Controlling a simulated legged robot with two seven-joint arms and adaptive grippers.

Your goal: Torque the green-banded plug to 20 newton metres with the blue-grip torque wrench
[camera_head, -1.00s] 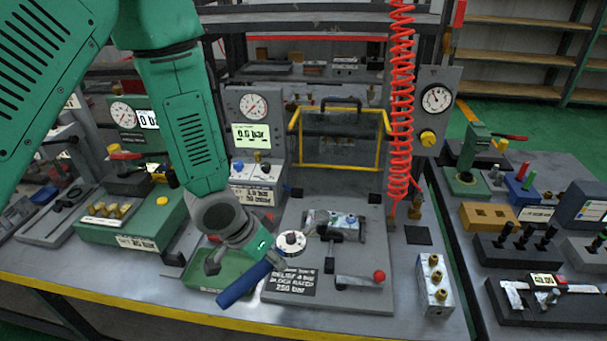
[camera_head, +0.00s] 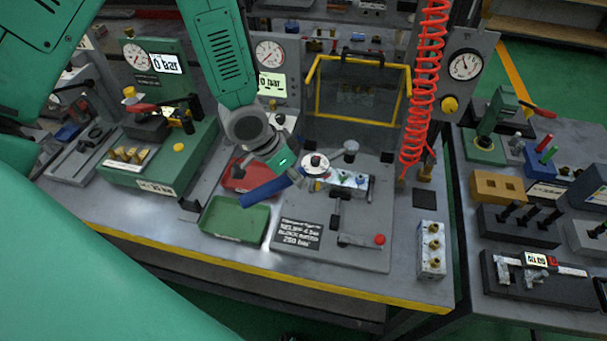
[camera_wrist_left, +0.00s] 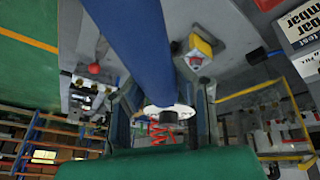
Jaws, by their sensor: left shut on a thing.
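In the head view my left gripper (camera_head: 285,165) is shut on the torque wrench by its blue grip (camera_head: 268,190). The wrench slants up to the right, with a white dial (camera_head: 315,161) and a grey head (camera_head: 351,147) at its far end. The head appears above and behind the valve block (camera_head: 348,181); I cannot tell its height. The blue grip (camera_wrist_left: 130,45) and the dial's white rim (camera_wrist_left: 183,111) also show in the left wrist view. The green-banded plug cannot be made out clearly; small coloured parts sit on the block. My right gripper is out of view.
The block stands on a grey plate with a red-balled lever (camera_head: 380,239). A green tray (camera_head: 235,221) and a red tray (camera_head: 250,174) lie left. A yellow-framed guard (camera_head: 357,92) stands behind, and a red coiled hose (camera_head: 424,90) hangs right of it.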

